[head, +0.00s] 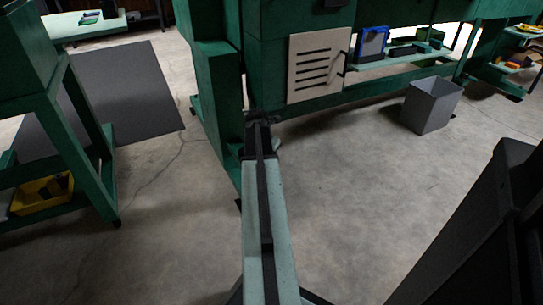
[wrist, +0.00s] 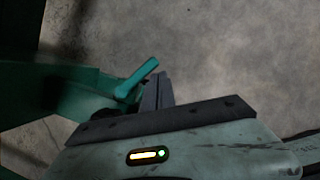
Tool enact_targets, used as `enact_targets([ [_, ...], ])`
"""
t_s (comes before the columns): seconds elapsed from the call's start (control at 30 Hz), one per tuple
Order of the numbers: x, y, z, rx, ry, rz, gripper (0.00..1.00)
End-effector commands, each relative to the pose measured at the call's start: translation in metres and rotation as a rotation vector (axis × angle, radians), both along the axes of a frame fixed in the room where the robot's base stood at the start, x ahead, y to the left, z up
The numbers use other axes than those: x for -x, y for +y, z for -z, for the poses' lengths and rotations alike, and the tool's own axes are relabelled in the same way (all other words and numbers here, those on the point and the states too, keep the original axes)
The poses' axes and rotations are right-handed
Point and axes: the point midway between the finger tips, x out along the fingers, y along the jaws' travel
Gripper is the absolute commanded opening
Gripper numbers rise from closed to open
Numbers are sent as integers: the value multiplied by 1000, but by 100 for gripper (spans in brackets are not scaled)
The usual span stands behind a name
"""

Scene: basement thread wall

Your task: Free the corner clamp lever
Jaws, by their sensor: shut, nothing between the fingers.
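The clamp lever (wrist: 137,78) is a bright teal handle in the wrist view. It slants up to the right from a dark, round-looking part (wrist: 104,113) beside a green beam (wrist: 40,92). My gripper (wrist: 159,78) is shut and empty, with its dark fingers just right of the lever. Whether a finger touches the lever I cannot tell. In the head view my gripper (head: 262,119) is at the end of my arm, by a green machine leg (head: 215,90). The lever cannot be made out there.
A slotted pale panel (head: 318,65) is on the green machine front, with a shelf (head: 400,62) to its right. A grey bin (head: 431,106) stands on the floor. A green bench with a yellow tray (head: 40,194) is at left, near a dark mat (head: 125,95). The middle floor is clear.

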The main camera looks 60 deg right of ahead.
Motion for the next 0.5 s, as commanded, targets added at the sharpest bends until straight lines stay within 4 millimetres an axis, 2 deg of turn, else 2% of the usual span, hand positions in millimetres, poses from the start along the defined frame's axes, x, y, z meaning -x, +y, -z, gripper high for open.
enact_targets([
  [0.5,-17,9,0,-1,0,-3,0],
])
